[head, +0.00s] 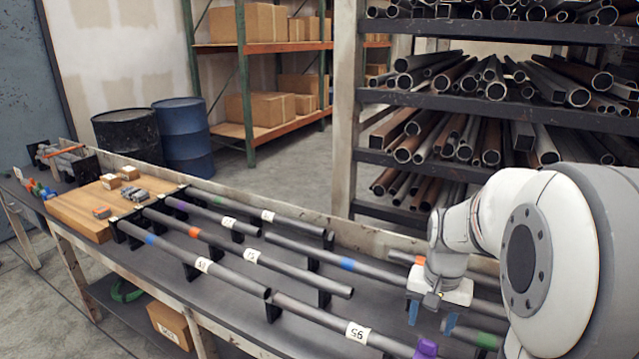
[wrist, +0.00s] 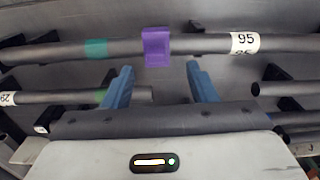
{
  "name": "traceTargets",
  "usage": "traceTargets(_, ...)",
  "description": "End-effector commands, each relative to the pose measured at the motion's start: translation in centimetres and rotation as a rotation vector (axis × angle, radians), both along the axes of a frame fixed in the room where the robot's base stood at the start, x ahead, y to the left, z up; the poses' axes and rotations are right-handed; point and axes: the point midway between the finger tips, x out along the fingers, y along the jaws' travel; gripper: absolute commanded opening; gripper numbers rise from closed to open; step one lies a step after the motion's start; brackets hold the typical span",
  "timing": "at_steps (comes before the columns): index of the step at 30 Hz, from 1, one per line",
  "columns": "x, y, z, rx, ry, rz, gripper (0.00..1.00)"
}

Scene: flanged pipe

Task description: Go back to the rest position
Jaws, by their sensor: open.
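My gripper (head: 431,314) is over the right part of the workbench in the head view, pointing down. Its two blue fingers are apart. In the wrist view my gripper (wrist: 158,80) is open and nothing is between its fingertips. A grey pipe labelled 95 (wrist: 200,44) runs across the wrist view just beyond the fingertips. A purple block (wrist: 156,47) sits on that pipe, between a green band and the label. The same purple block (head: 427,348) shows at the bottom edge of the head view. I cannot tell the gripper's exact height above the pipes.
Several banded pipes (head: 300,270) lie in rows on black supports along the bench (head: 130,262). A wooden board (head: 82,214) with small boxes is at the bench's left. A rack of pipes (head: 480,105) stands behind. Two drums (head: 183,135) stand behind the bench, with open floor (head: 290,165) nearby.

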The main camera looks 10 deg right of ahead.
Motion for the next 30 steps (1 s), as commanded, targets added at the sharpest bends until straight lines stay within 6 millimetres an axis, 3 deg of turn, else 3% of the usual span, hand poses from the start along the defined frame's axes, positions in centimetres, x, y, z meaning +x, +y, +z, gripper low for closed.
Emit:
traceTargets(6,-3.8,5.4,4.0,-0.026,-0.08,0.21,0.52)
traceTargets(13,-8.7,9.9,6.2,-0.051,-0.162,0.437,0.52)
traceTargets(19,-11.0,11.4,6.6,-0.061,-0.197,0.538,0.52)
traceTargets(27,-11.4,11.6,6.5,-0.062,-0.201,0.555,0.52)
traceTargets(30,-11.3,11.6,6.5,-0.063,-0.201,0.554,0.45)
